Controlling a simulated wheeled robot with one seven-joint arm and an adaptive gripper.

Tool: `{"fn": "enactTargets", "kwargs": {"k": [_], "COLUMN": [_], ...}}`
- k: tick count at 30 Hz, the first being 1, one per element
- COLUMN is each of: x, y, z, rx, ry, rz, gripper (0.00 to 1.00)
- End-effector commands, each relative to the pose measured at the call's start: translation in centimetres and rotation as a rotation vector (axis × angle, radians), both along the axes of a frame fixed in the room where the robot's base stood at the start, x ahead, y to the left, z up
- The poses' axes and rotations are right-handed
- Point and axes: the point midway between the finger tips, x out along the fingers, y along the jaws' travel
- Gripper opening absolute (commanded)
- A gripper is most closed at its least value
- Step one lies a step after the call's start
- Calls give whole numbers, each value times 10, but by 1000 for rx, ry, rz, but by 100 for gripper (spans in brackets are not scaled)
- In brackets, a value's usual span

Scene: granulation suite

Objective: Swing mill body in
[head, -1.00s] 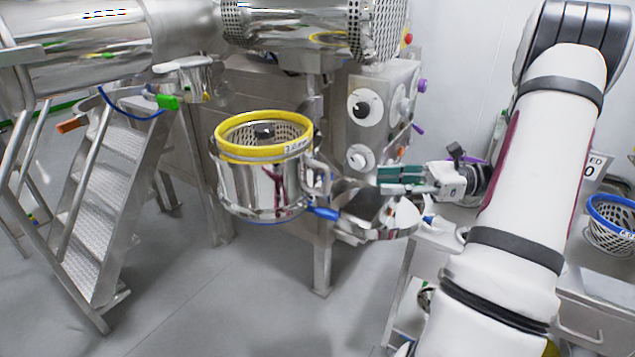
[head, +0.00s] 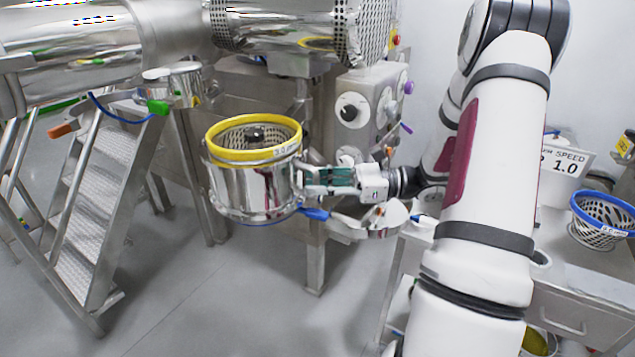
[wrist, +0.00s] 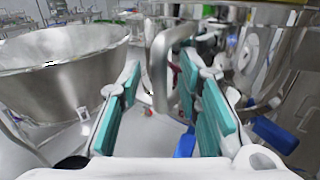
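The mill body (head: 250,190) is a shiny steel drum with a yellow ring (head: 255,155) on top and a perforated screen inside. It hangs out to the left of the machine. In the wrist view the drum (wrist: 270,50) fills the right side. Its bent steel handle (wrist: 160,70) stands upright between the finger pads. My gripper (head: 318,180) is at the drum's right side, with green-padded fingers. The wrist view shows the gripper (wrist: 160,95) open, with gaps between the pads and the handle. A blue lever (head: 314,214) sits below the gripper.
A steel bowl-shaped part (head: 375,220) lies below my gripper; a steel cone (wrist: 65,65) is close left in the wrist view. A control box with knobs (head: 365,110) stands behind. A bench with a blue-rimmed basket (head: 600,215) is right.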

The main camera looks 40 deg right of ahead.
Motion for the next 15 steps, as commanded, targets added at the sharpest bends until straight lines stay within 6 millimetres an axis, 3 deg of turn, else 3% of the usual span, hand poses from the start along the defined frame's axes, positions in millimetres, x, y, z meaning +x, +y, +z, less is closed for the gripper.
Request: {"fn": "enactTargets", "kwargs": {"k": [11,15], "x": [3,3], "y": [4,4], "z": [0,0], "rx": [-1,-1], "ry": [1,1], "rz": [-1,-1], "gripper": [31,0]}}
